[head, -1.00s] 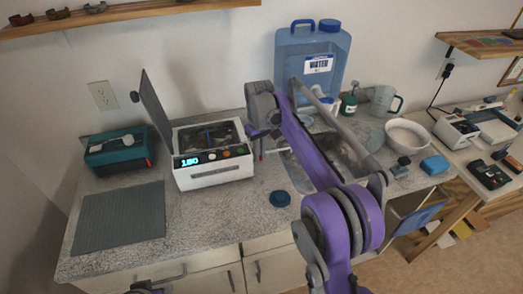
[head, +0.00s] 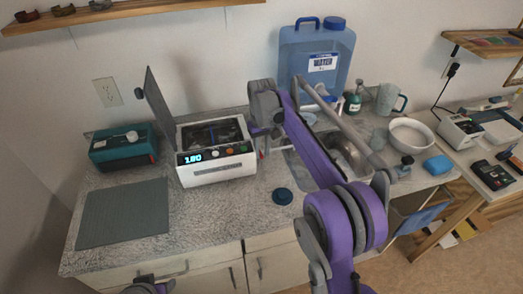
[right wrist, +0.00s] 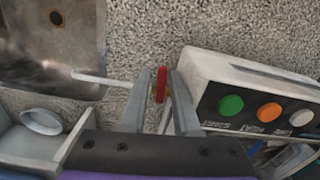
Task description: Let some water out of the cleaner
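The cleaner (head: 217,172) is a white box on the counter with its lid (head: 160,105) raised and a lit display reading about 180. In the right wrist view, its front with coloured buttons (right wrist: 230,105) is at the right. A red valve handle (right wrist: 161,84) stands beside it, with a pale tube (right wrist: 105,81) running left to the sink. My right gripper (right wrist: 160,88) is open, its fingers on either side of the red handle with narrow gaps. In the head view, my right gripper (head: 264,132) is beside the cleaner's right side. Part of my left gripper (head: 148,286) shows at the bottom edge; its fingers are hidden.
The metal sink (head: 345,150) lies right of the cleaner, partly behind my right arm. A blue water jug (head: 315,50) stands behind. A grey mat (head: 125,212) and teal box (head: 123,146) are at left.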

